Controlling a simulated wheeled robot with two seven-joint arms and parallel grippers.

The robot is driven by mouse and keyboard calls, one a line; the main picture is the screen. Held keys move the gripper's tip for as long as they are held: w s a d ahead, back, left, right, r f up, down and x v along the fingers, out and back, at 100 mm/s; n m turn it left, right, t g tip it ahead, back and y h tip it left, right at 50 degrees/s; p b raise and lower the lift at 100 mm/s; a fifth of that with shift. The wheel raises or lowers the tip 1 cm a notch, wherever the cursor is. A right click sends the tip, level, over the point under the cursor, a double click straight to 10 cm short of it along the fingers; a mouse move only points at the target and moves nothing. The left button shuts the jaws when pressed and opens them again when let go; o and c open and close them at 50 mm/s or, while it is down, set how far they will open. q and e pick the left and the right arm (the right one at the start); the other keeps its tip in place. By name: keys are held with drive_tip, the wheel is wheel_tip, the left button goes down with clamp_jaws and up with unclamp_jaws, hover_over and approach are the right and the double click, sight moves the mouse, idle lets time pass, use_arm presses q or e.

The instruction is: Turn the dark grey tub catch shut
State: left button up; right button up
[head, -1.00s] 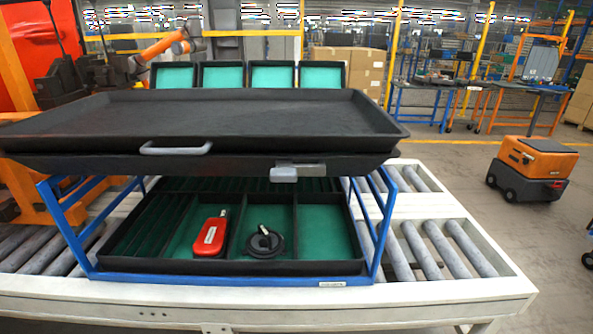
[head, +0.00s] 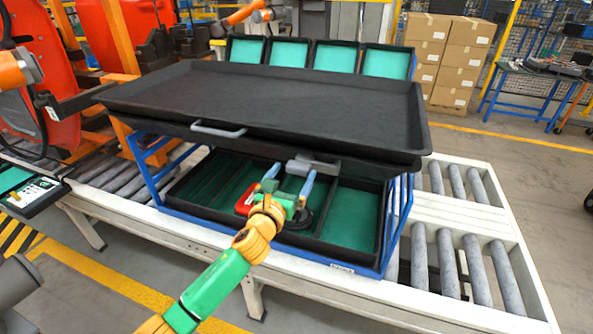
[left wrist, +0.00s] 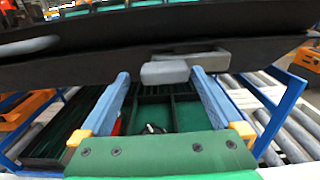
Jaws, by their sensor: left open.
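The dark grey tub (head: 270,100) is a wide, shallow tray on a blue frame over the roller conveyor. Its catch, a light grey lever (head: 313,165), sits on the front edge, right of a light bar handle (head: 218,129). The catch lies roughly sideways along the tub's front. My left gripper (head: 290,176) is open just in front of and below it. In the left wrist view the catch (left wrist: 166,72) shows between and just beyond the two blue fingertips; I cannot tell whether they touch it. My right gripper is not in view.
Below the tub is a divided black tray with green compartments (head: 353,215), holding a red item (head: 244,203) partly hidden by my gripper. Small green-lined bins (head: 290,53) stand behind. Conveyor rollers (head: 446,265) lie bare at right.

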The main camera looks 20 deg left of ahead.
use_arm(q)
drive_tip(key=shift+w+d, duration=0.15)
drive_tip(key=shift+w, duration=0.35)
drive_tip(key=shift+w+d, duration=0.2)
drive_tip(key=shift+d, duration=0.05)
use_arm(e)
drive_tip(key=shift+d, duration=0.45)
